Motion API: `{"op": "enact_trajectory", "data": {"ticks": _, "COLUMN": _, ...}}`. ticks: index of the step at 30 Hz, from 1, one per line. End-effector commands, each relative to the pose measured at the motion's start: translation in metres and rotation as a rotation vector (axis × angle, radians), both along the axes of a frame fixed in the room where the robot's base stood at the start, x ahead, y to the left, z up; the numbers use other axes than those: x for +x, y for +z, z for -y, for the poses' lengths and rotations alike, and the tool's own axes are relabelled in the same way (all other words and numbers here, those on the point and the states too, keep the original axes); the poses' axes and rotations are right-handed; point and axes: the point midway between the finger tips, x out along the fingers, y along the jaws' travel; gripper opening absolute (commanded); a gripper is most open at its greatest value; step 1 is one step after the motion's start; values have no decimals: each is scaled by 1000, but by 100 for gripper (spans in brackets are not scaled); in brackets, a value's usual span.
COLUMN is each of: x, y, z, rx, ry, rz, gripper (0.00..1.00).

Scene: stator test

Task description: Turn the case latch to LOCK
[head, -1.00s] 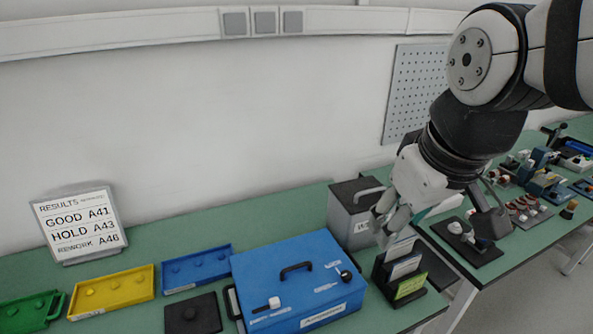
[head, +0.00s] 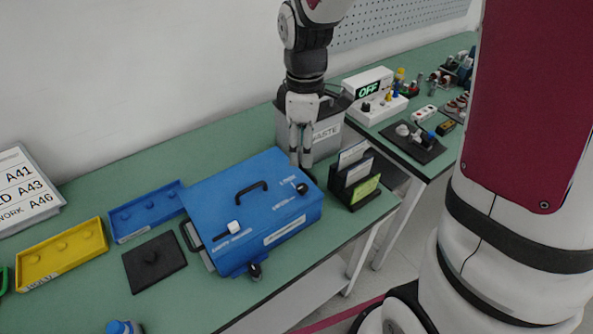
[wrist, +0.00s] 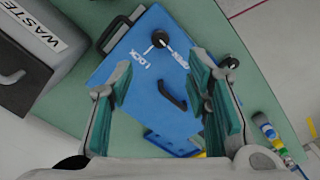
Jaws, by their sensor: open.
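The blue case (head: 228,194) lies closed on the green bench; it also fills the middle of the wrist view (wrist: 125,72). Its latch is a small black round knob (head: 301,188) near the right end of the lid. In the wrist view the knob (wrist: 160,40) has white marks beside it and the printed words LOCK and OPEN; which one it points to I cannot tell. My gripper (head: 301,163) points down at the lid's back right corner, close behind the knob. In the wrist view its fingers (wrist: 160,80) are apart, with nothing between them, and the knob shows beyond them.
A waste bin (head: 327,135) stands behind my gripper, and a card holder (head: 344,190) stands right of the case. Blue (head: 146,228) and yellow (head: 30,268) trays lie left.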

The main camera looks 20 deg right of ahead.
Motion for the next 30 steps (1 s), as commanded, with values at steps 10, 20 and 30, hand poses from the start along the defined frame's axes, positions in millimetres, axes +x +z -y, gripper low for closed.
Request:
{"op": "enact_trajectory", "data": {"ticks": 10, "x": -2, "y": -69, "z": 0, "rx": 1, "ry": -1, "rz": -5, "gripper": 44}}
{"op": "enact_trajectory", "data": {"ticks": 20, "x": -1, "y": -112, "z": 0, "rx": 0, "ry": -2, "rz": -2, "gripper": 44}}
{"op": "enact_trajectory", "data": {"ticks": 30, "x": 0, "y": -117, "z": 0, "rx": 0, "ry": -2, "rz": 1, "gripper": 44}}
